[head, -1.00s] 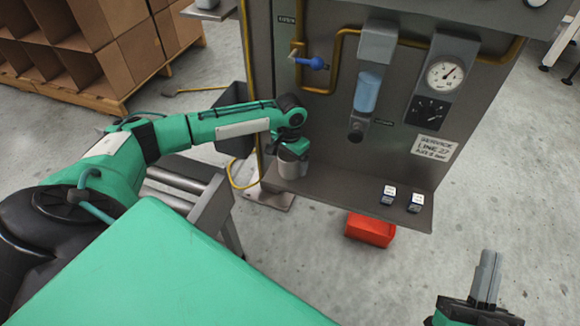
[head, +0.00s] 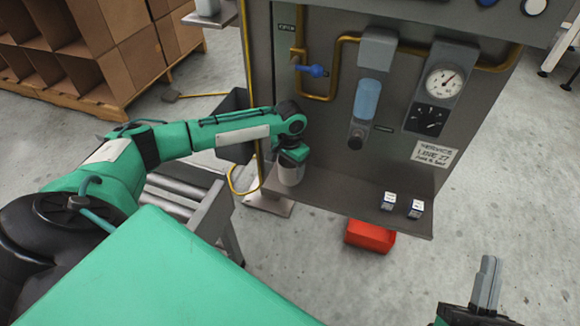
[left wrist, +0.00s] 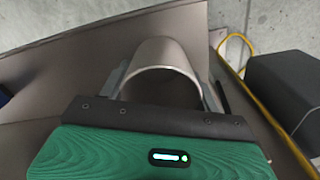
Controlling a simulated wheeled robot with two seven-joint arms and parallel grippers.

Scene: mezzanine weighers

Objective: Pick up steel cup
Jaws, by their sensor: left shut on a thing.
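The steel cup (head: 290,174) is a plain grey metal cup at the left end of the machine's shelf. In the left wrist view the cup (left wrist: 160,60) shows its round rim and outer wall between the two fingers. My left gripper (head: 291,160) is shut on the cup from above; its fingers lie along both sides of it in the left wrist view (left wrist: 162,85). I cannot tell whether the cup's base touches the shelf. My right gripper (head: 487,283) is at the lower right, away from the shelf, with its fingers close together and nothing visible between them.
The machine panel behind carries a blue valve (head: 313,71), a yellow pipe and a gauge (head: 444,82). A red box (head: 370,236) is under the shelf. A roller conveyor (head: 185,195) stands at left.

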